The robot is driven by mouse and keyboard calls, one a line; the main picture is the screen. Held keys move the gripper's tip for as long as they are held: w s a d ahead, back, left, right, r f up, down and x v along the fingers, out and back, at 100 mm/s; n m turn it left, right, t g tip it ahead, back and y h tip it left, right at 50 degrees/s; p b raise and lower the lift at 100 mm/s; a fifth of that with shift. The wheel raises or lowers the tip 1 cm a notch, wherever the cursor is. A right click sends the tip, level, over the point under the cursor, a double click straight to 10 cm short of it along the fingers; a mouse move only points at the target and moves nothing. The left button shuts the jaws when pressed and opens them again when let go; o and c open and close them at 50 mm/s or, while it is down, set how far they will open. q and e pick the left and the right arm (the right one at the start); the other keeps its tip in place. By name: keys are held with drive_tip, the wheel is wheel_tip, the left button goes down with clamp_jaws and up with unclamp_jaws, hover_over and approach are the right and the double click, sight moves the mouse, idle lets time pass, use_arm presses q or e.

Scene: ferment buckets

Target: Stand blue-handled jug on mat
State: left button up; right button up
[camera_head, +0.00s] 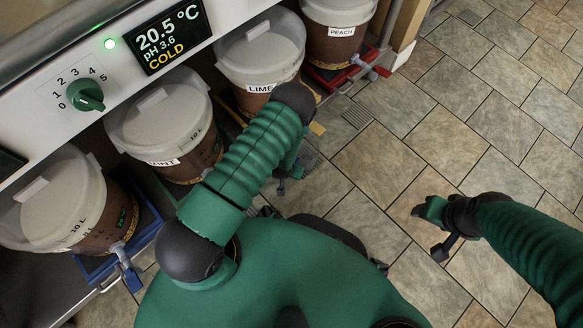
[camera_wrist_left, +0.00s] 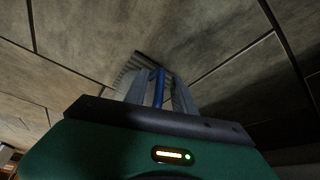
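My left gripper (camera_wrist_left: 159,75) shows in the left wrist view with its two grey fingers close on either side of a narrow blue bar (camera_wrist_left: 159,88). The bar looks like the jug's blue handle, and the fingers seem shut on it. The jug's body cannot be made out. I cannot make out the mat.
Lidded buckets stand along the counter: one at far left (camera_head: 60,208), one beside it (camera_head: 160,120), a LIME bucket (camera_head: 262,55) and a PEACH bucket (camera_head: 335,35). The tiled floor (camera_head: 400,150) is mostly clear.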

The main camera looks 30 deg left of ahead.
use_arm(q)
drive_tip(key=shift+r, duration=0.35)
drive_tip(key=p+v, duration=0.9)
drive_tip(key=v, duration=0.3)
drive_tip(key=w+r, duration=0.4)
drive_tip(key=r, duration=1.1)
drive_tip(key=s+r+g, duration=0.1)
drive_tip(key=s+r, duration=0.3)
drive_tip(key=r, duration=0.5)
drive_tip(key=s+d+r+g, duration=0.1)
drive_tip(key=s+r, duration=0.4)
drive_tip(key=r, duration=0.5)
drive_tip(key=shift+s+m, duration=0.2)
drive_tip(key=shift+m, duration=0.2)
drive_tip(key=shift+d, duration=0.15)
